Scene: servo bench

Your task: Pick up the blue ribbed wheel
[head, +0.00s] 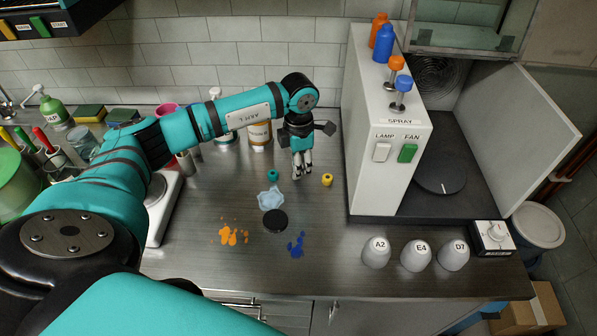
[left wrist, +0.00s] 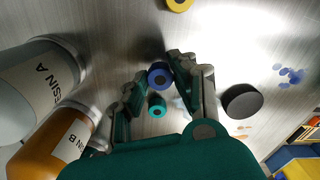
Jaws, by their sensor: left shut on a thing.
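My left gripper (head: 301,172) points straight down at the bench, with its fingertips close to the steel top. In the left wrist view its fingers are shut on the blue ribbed wheel (left wrist: 159,76), which sits between the tips. In the head view the blue wheel is hidden by the fingers. I cannot tell whether it touches the bench. A teal wheel (head: 272,175) lies left of the gripper; in the left wrist view it shows just below the blue one (left wrist: 157,108). A yellow wheel (head: 327,180) lies to the right. My right gripper is not in view.
A black disc (head: 274,221), a pale blue splash (head: 270,199) and orange and blue paint spots lie in front. White cups (head: 415,255) stand front right. The spray booth (head: 383,130) stands right. Resin bottles (left wrist: 45,80) stand behind the gripper.

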